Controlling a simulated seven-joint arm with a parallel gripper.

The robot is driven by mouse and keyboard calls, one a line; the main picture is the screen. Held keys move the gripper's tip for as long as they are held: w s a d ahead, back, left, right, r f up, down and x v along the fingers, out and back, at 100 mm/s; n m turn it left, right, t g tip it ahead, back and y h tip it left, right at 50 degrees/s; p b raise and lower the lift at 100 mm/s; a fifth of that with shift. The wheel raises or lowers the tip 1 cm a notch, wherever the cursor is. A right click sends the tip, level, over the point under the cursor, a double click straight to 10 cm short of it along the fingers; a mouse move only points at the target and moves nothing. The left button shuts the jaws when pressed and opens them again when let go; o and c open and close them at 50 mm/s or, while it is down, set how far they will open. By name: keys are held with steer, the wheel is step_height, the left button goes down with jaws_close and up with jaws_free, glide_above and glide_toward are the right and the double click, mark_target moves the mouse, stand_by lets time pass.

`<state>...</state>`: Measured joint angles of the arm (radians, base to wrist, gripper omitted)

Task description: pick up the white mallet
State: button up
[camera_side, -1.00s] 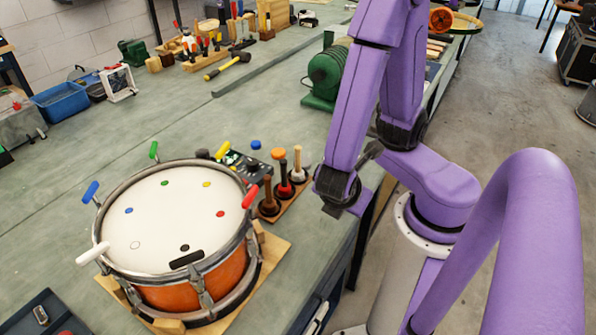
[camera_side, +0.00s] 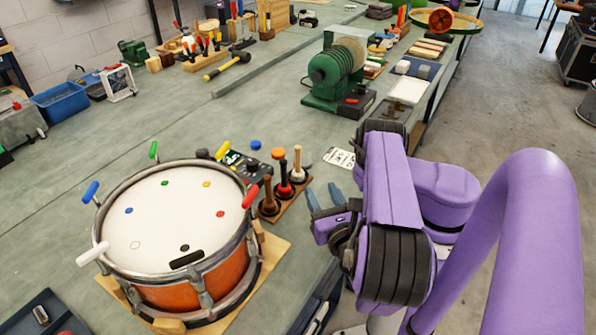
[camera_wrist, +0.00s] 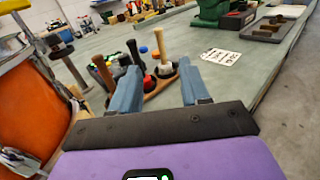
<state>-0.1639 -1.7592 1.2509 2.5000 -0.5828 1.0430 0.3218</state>
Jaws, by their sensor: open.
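The white mallet (camera_side: 298,174) stands upright, tan handle up, at the far end of a wooden rack (camera_side: 277,211) beside the drum. Its pale head rests low in the rack. It also shows in the wrist view (camera_wrist: 166,69), between my fingertips in the picture. My gripper (camera_side: 323,196) is open, with two blue fingers apart and nothing between them. In the side view it is to the right of the rack and apart from the mallet. In the wrist view (camera_wrist: 158,72) the fingers point toward the rack.
A red mallet (camera_side: 285,188) and a dark brown one (camera_side: 268,206) stand in the same rack. An orange drum (camera_side: 178,240) with coloured handles around its rim is close to the left. A printed card (camera_side: 340,158) lies beyond. The bench edge is near my arm.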

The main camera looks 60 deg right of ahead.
glide_toward(299, 152)
steer(key=x, duration=0.4)
steer(key=shift+x, duration=3.4)
steer(key=shift+f, duration=0.1)
jaws_close()
